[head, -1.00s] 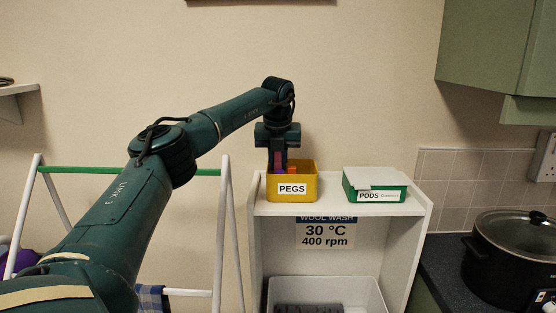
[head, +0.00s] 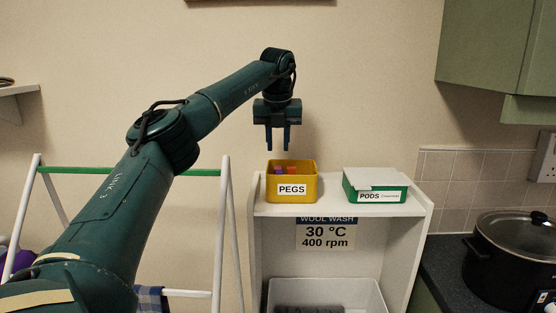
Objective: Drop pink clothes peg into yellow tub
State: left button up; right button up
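The yellow tub (head: 292,201), labelled PEGS, stands on the top of a white shelf unit. A few small pegs, purple-pink (head: 280,171) and orange (head: 292,170), show just inside its rim; I cannot tell which one is the pink peg. My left gripper (head: 278,147) hangs above the tub, pointing down. Its two fingers are apart with wall showing between them, and it is empty. The tips are a little above the tub's rim. My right gripper is not in view.
A green and white PODS box (head: 375,186) stands right of the tub on the white shelf unit (head: 417,205). A white drying rack with a green bar (head: 90,170) is at left. A black slow cooker (head: 510,255) is on the right worktop. A green cupboard (head: 500,50) hangs above.

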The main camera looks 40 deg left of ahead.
pick_arm(q)
jog(key=v, duration=0.6)
jog(key=shift+r, duration=0.3)
jog(key=shift+s, duration=0.1)
